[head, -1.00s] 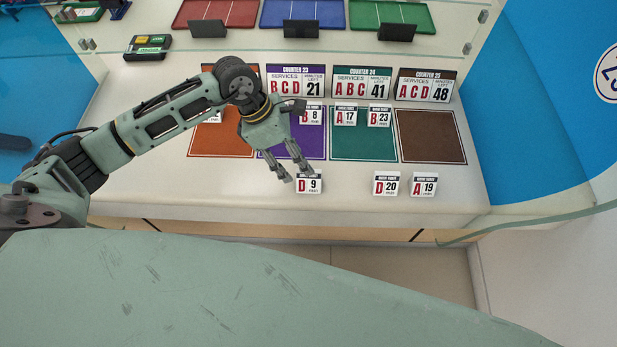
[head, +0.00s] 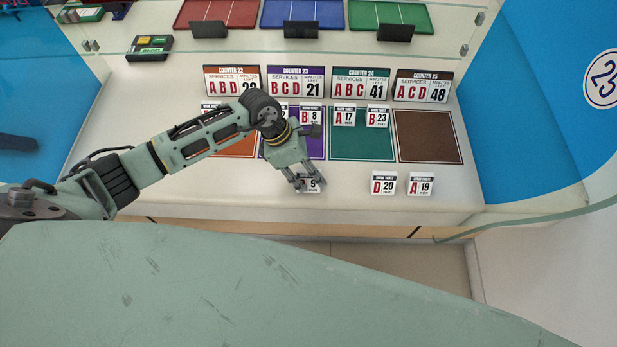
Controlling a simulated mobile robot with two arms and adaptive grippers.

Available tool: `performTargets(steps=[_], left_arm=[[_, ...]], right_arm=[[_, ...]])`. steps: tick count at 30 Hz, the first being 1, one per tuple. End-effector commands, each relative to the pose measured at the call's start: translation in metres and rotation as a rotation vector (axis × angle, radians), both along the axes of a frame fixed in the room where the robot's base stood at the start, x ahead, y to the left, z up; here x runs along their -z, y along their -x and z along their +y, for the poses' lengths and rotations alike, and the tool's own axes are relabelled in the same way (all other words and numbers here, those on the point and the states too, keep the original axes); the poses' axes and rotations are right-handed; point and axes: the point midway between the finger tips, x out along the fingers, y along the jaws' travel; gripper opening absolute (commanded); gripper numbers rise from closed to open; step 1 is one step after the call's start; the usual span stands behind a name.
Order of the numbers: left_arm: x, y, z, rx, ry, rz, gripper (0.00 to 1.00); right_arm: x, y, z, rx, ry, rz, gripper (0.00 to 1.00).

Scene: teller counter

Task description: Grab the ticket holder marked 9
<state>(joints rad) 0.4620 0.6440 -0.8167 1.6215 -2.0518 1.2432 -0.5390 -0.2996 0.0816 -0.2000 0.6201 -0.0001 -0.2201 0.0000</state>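The ticket holder marked 9 (head: 313,187) stands near the front edge of the white counter, partly hidden behind my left gripper's fingers; its letter is covered now. My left gripper (head: 310,184) reaches down from the left with its fingers apart, one on each side of the holder's front as seen here. I cannot tell whether they touch it. My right gripper is not in view.
Ticket holders D 20 (head: 383,184) and A 19 (head: 420,184) stand to the right. Holders 8 (head: 311,116), 17 (head: 344,116) and 23 (head: 377,117) stand behind, on coloured mats. Counter signs (head: 361,85) line the back below a glass shelf. The brown mat (head: 428,138) is clear.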

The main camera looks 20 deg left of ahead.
Motion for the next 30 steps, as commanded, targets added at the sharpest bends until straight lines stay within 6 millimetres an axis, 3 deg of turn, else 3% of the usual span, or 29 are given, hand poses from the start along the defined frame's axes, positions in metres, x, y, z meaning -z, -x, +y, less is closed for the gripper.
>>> performTargets(steps=[11,23,30], left_arm=[[0.0,0.0,0.001,0.0,-0.001,0.0,0.0],[0.0,0.0,0.001,0.0,-0.004,0.0,0.0],[-0.02,-0.001,0.001,0.001,-0.002,-0.005,0.0]], right_arm=[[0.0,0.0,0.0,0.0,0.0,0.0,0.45],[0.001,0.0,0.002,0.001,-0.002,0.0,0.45],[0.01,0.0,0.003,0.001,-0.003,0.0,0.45]])
